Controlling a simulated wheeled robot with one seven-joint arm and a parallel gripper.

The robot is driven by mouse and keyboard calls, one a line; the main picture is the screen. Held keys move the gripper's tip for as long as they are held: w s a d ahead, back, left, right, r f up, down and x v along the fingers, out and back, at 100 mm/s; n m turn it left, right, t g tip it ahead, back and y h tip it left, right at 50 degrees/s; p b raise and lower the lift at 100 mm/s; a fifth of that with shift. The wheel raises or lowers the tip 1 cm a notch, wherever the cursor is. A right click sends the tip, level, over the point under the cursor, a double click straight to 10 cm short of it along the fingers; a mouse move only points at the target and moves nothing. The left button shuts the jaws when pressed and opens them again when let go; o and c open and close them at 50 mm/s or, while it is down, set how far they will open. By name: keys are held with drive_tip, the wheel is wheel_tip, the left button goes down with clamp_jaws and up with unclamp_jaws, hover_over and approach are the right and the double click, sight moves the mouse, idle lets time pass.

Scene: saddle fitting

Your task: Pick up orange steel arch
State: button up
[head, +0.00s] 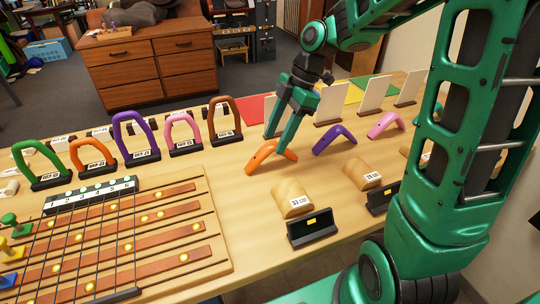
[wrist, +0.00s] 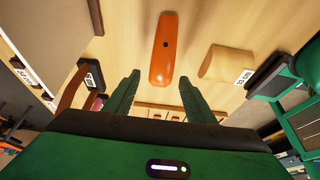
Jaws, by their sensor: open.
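The orange steel arch (head: 262,156) stands on the table near the middle in the head view, beside a wooden cylinder. In the wrist view the orange arch (wrist: 163,62) shows from above as a long bar with a dark hole, ahead of and between the two fingers. My gripper (head: 284,142) is at the arch in the head view, and its fingers hide part of the arch's right side. In the wrist view my gripper (wrist: 157,92) has its fingers spread apart with nothing between the tips. I cannot tell whether a finger touches the arch.
A purple arch (head: 333,138) and a pink arch (head: 387,124) stand to the right. A wooden cylinder (head: 292,199) and a black holder (head: 312,228) are in front. Upright coloured arches, such as a brown one (head: 225,118), line the left. A fretted board (head: 160,235) lies front left.

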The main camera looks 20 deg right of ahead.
sight(272, 147)
drive_tip(key=shift+x, duration=2.3)
clamp_jaws()
drive_tip(key=shift+d, duration=0.1)
